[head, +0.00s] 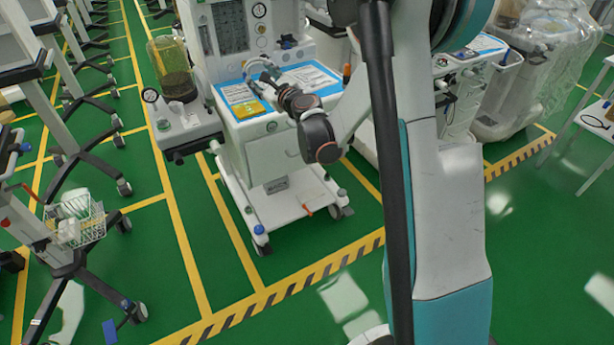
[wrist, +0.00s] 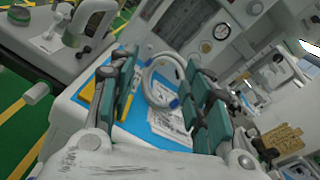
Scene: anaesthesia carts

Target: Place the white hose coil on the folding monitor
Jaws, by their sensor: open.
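The white hose coil (wrist: 148,85) lies on the blue-edged work surface of an anaesthesia cart (head: 270,130), with a blue end fitting and printed sheets beside it. In the wrist view it shows between the two fingers of my gripper (wrist: 160,62). The gripper is open, and I see no finger closed on the coil. In the head view, my gripper (head: 268,80) is low over the same surface, and part of the coil (head: 254,66) shows beside it. I cannot tell which thing is the folding monitor.
A yellow card (head: 246,108) and a printed sheet (head: 312,76) lie on the work surface. A canister (head: 178,84) stands on the cart's left side. More carts stand on the left, and a plastic-covered one (head: 535,70) at right. Green floor is open in front.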

